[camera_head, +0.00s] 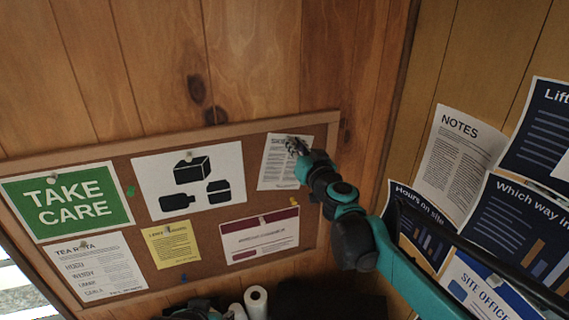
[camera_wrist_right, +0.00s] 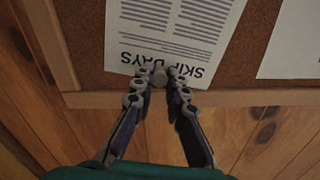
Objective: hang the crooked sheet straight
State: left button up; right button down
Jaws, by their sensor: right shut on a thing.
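The SKIP DAYS sheet (camera_head: 279,171) is a white printed page at the upper right of the cork board (camera_head: 138,172). It sits tilted against the board's frame. It appears upside down in the right wrist view (camera_wrist_right: 170,30). My right gripper (camera_head: 296,148) is at the sheet's top edge. In the right wrist view its fingertips (camera_wrist_right: 159,80) are closed around a grey round pin (camera_wrist_right: 160,77) at that edge, and they partly cover the heading. Whether the pin is still in the cork cannot be told.
Nearby on the board are a pictogram sheet (camera_head: 191,185), a red-headed sheet (camera_head: 262,240), a yellow note (camera_head: 172,248), a green TAKE CARE sign (camera_head: 65,205) and a tea rota (camera_head: 98,268). Posters cover the right wall, including NOTES (camera_head: 452,160).

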jog(key=shift+v, duration=1.85)
jog(key=shift+r, duration=0.1)
jog(key=shift+s+d+r+p, duration=0.3)
jog(key=shift+s+r+p, duration=0.25)
jog(key=shift+s, duration=0.25)
jog(key=shift+s+d+r+p, duration=0.3)
jog(key=shift+s+r+p, duration=0.1)
jog(key=shift+s+p, duration=0.3)
jog(key=shift+s+d+r+p, duration=0.35)
jog(key=shift+s+r+p, duration=0.2)
jog(key=shift+s, duration=0.3)
jog(key=shift+f, duration=0.1)
